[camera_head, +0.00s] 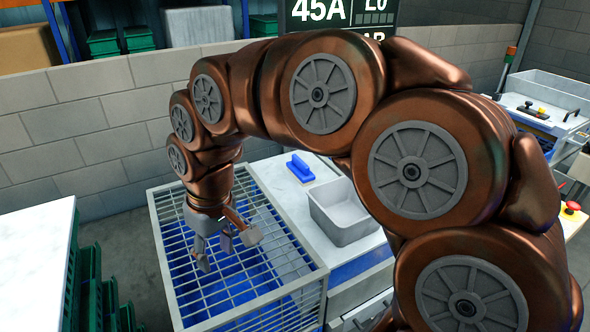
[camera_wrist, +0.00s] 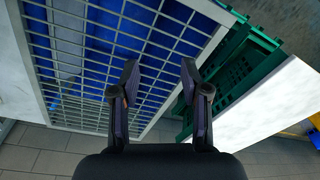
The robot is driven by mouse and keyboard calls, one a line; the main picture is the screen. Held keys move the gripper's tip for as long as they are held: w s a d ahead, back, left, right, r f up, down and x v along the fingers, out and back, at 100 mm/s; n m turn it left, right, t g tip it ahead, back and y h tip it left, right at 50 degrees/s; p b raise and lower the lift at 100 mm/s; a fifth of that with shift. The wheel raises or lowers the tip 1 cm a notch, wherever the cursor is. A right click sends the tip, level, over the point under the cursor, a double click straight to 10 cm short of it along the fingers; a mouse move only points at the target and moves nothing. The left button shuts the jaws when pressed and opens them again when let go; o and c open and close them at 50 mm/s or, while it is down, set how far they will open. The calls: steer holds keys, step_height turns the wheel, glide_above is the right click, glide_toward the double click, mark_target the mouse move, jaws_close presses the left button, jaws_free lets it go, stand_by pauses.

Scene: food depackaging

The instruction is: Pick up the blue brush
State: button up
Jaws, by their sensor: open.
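The blue brush (camera_head: 300,167) lies on the white worktop behind and to the right of the wire grid, in the head view. It has a raised handle on a flat blue base. My gripper (camera_head: 226,253) hangs over the wire grid, left of the brush and nearer the camera, well apart from it. The gripper is open and empty, and its two fingers also show apart in the wrist view (camera_wrist: 158,80).
A grey metal tub (camera_head: 343,212) stands on the worktop (camera_head: 283,188) just in front of the brush. The wire grid (camera_head: 177,270) covers a blue-lined bin. Green crates (camera_wrist: 232,70) and a white table (camera_head: 35,255) are at the left in the head view. A block wall (camera_head: 70,120) rises behind.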

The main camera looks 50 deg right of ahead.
steer(key=w+d+r+t, duration=0.2)
steer(key=w+d+r, duration=0.2)
steer(key=w+d, duration=0.65)
steer(key=m+t+h, duration=0.1)
steer(key=m+h, duration=0.1)
steer(key=m, duration=0.3)
glide_toward(301, 161)
steer(key=x, duration=0.1)
steer(key=p+x, duration=0.1)
steer(key=shift+w+d+f, duration=0.15)
steer(key=shift+w+f, duration=0.05)
steer(key=shift+w, duration=0.1)
steer(key=shift+d+f, duration=0.2)
steer(key=shift+f, duration=0.1)
steer(key=p+x, duration=0.3)
steer(key=x, duration=0.3)
steer(key=shift+w+a+f, duration=0.15)
steer(key=shift+w+f, duration=0.05)
steer(key=shift+f, duration=0.3)
steer(key=shift+f, duration=0.1)
steer(key=shift+c, duration=0.3)
